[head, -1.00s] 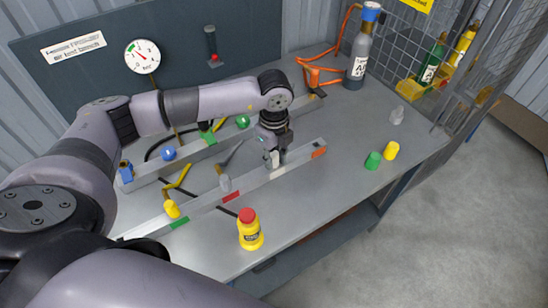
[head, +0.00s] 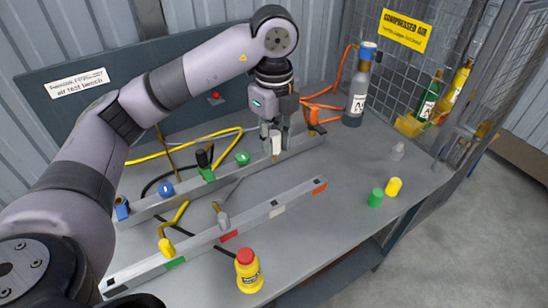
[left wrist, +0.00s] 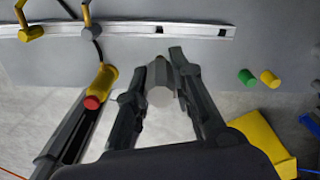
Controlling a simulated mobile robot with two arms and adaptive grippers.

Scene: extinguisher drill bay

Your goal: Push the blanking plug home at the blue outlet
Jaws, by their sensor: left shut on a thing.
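My left gripper (head: 276,146) is shut on a small white plug (head: 277,143), held in the air; in the head view it overlaps the rear rail (head: 225,168). The left wrist view also shows the plug (left wrist: 160,97) between the fingers (left wrist: 160,85). At the left end of the rear rail is a blue block (head: 122,208), and a round blue knob (head: 166,189) sits near it. Both are well left of my gripper; any outlet opening there is too small to make out. My right gripper is not in view.
A front rail (head: 205,240) with coloured patches crosses the bench. Green (head: 376,197) and yellow (head: 394,187) caps stand at right. A grey cylinder (head: 357,95) stands at the back right. Yellow and grey levers rise along the rails.

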